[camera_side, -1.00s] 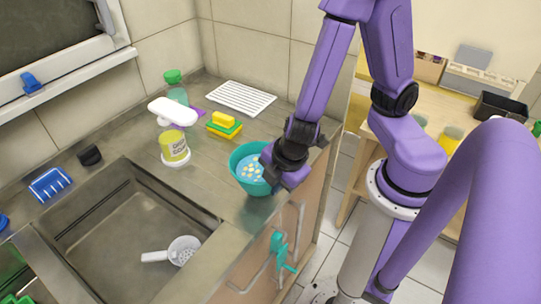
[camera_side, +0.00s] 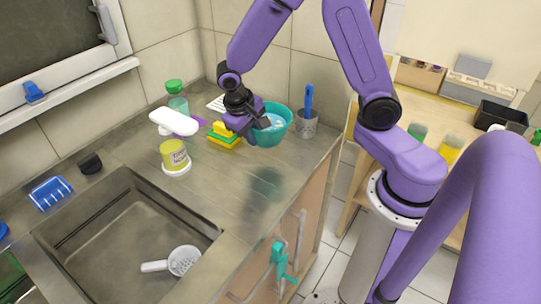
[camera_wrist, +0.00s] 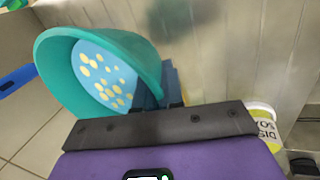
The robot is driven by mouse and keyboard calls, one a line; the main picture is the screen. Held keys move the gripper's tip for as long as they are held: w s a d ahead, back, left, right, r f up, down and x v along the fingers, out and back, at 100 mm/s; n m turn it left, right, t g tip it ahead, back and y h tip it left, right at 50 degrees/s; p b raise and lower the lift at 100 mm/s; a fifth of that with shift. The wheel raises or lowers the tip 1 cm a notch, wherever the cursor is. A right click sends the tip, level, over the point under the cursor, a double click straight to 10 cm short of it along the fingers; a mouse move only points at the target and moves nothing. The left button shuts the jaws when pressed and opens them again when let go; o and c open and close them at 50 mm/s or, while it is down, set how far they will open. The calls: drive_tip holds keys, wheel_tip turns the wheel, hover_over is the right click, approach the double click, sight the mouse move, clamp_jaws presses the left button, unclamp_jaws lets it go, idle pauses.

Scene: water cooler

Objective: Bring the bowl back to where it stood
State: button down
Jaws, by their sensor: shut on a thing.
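The teal bowl (camera_side: 282,129) is at the back right of the counter in the side view. Its blue inside with yellow spots shows in the wrist view (camera_wrist: 104,76). My gripper (camera_side: 257,126) is shut on the bowl's left rim; its fingers (camera_wrist: 160,88) also show at the rim in the wrist view. The bowl appears to be held above the counter, with a dark reflection lower on the steel; the exact gap cannot be told. The white drying rack (camera_side: 216,104) is behind and left of my gripper, mostly hidden by it.
A grey cup (camera_side: 304,126) with a blue brush stands just right of the bowl. Stacked sponges (camera_side: 226,139), a yellow soap tub (camera_side: 175,157) and a green-capped bottle (camera_side: 176,98) are to the left. The sink (camera_side: 115,240) holds a white strainer (camera_side: 183,261). The front counter is clear.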

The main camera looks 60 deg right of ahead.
drive_tip(key=d+m, duration=0.1)
drive_tip(key=w+m+g, duration=0.1)
drive_tip(key=m, duration=0.1)
drive_tip(key=shift+d+r, duration=0.35)
drive_tip(key=shift+d, duration=0.05)
drive_tip(key=shift+f, duration=3.95)
drive_tip(key=shift+f, duration=0.1)
drive_tip(key=c, duration=1.3)
unclamp_jaws()
drive_tip(key=shift+o, duration=0.2)
drive_tip(key=v, duration=1.1)
drive_tip(key=s+a+r+n+y, duration=0.1)
drive_tip(key=s+r+n+y, duration=0.1)
drive_tip(key=s+n, duration=0.6)
drive_tip(key=s+a+r+n+t+y, duration=0.1)
drive_tip(key=s+r+n, duration=0.3)
drive_tip(key=s+n, duration=0.5)
drive_tip(key=s, duration=0.7)
drive_tip(key=shift+s+a+r+t+y, duration=0.2)
drive_tip(key=shift+s+r+t+y, duration=0.1)
drive_tip(key=shift+s+r+y, duration=0.1)
